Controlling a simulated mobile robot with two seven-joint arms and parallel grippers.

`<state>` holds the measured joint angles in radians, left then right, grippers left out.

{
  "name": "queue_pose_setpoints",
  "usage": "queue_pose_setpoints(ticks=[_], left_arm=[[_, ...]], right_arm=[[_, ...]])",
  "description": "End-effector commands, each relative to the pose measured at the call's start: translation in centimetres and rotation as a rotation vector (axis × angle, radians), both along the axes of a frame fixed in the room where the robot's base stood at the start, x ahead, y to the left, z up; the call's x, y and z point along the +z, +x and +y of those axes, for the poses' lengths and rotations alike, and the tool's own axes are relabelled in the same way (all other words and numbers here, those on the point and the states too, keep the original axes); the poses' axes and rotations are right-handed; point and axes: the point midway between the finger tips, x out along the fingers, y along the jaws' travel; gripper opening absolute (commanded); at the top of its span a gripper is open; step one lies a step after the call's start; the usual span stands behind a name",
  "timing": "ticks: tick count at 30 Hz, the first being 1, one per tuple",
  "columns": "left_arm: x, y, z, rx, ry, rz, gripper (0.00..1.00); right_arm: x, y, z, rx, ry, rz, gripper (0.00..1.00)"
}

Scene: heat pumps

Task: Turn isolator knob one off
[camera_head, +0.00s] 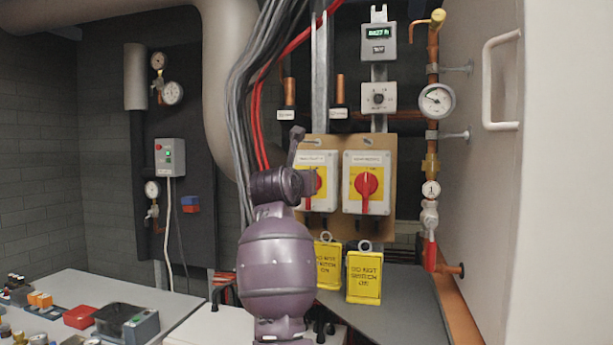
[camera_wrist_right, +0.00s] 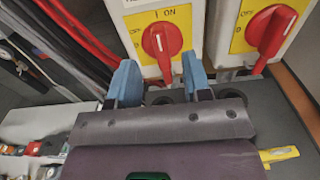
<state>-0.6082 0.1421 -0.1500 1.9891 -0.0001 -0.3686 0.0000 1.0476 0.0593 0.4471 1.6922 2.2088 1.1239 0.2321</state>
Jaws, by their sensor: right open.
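Two grey isolator boxes with red knobs on yellow plates hang side by side on a brown board. In the head view the left box (camera_head: 329,159) has its knob (camera_head: 316,185) partly hidden by my purple arm; the right box's knob (camera_head: 367,184) is clear. In the right wrist view the left knob (camera_wrist_right: 162,40) stands near vertical below an "I ON" mark, and the right knob (camera_wrist_right: 271,30) is beside it. I see no left gripper.
Two yellow "do not switch on" tags (camera_head: 364,278) hang below the boxes. Cables (camera_head: 254,100) run up to the left. A copper pipe with gauges (camera_head: 437,101) and a white panel with a handle (camera_head: 487,85) stand right. A cluttered bench (camera_head: 150,293) is lower left.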

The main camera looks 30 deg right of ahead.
Motion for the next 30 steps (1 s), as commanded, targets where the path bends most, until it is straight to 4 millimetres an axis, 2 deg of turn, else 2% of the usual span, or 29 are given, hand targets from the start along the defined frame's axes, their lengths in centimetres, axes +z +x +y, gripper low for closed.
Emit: queue_pose_setpoints(ticks=[3, 9, 21, 23, 30], left_arm=[[0.5, 0.1, 0.0, 0.000, 0.000, -0.002, 0.43], [0.9, 0.3, 0.0, -0.001, 0.000, -0.008, 0.43], [1.2, 0.7, -0.1, -0.004, 0.000, -0.016, 0.43], [1.2, 0.7, -0.1, -0.004, 0.000, -0.016, 0.43], [1.2, 0.7, -0.1, -0.004, 0.000, -0.016, 0.43]], right_arm=[[0.1, 1.2, -1.5, -0.002, -0.001, 0.001, 0.45], [0.1, 2.5, -3.0, -0.001, -0.001, 0.001, 0.45], [0.0, 2.9, -3.4, 0.000, 0.000, 0.000, 0.45], [0.0, 2.9, -3.4, 0.000, 0.000, 0.000, 0.37], [0.0, 2.9, -3.4, 0.000, 0.000, 0.000, 0.00]])
